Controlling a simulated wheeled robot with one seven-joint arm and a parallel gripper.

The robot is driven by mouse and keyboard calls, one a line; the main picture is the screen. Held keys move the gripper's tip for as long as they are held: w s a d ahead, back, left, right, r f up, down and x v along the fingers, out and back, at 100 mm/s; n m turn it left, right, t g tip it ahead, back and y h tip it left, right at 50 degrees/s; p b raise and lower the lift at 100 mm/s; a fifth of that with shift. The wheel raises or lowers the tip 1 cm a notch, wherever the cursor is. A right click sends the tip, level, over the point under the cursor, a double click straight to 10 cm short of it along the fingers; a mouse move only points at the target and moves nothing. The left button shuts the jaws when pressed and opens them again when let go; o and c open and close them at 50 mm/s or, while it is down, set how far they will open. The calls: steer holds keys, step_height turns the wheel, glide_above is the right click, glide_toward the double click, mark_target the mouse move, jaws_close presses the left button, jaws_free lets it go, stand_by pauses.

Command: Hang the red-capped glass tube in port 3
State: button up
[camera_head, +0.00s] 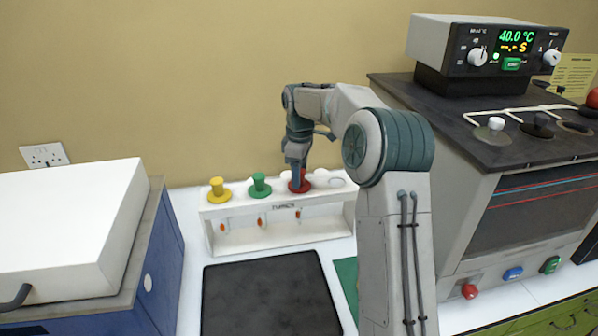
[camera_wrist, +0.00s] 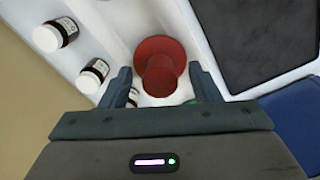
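The red-capped glass tube (camera_head: 300,186) stands in the white rack (camera_head: 278,236), at the right of a yellow-capped and a green-capped tube. Its red cap (camera_wrist: 160,66) shows from above in the wrist view; its glass is mostly hidden by the rack. My gripper (camera_head: 297,165) points down over the red cap. In the wrist view my gripper (camera_wrist: 164,84) has its two fingers apart, one on each side of the cap's knob, with gaps visible. The bath machine (camera_head: 530,220) at the right has several openings in its dark top; I cannot tell which is port 3.
The yellow cap (camera_head: 217,188) and green cap (camera_head: 260,184) stand close by in the rack. White-lidded bottles (camera_wrist: 52,35) show in the wrist view. A black pad (camera_head: 268,295) lies in front. A blue-and-white box (camera_head: 75,235) stands left. The bath's control box (camera_head: 490,45) reads 40.0 °C.

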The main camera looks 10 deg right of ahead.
step_height(320, 180, up, 14)
stand_by(0.6)
steer(key=shift+f, duration=0.1)
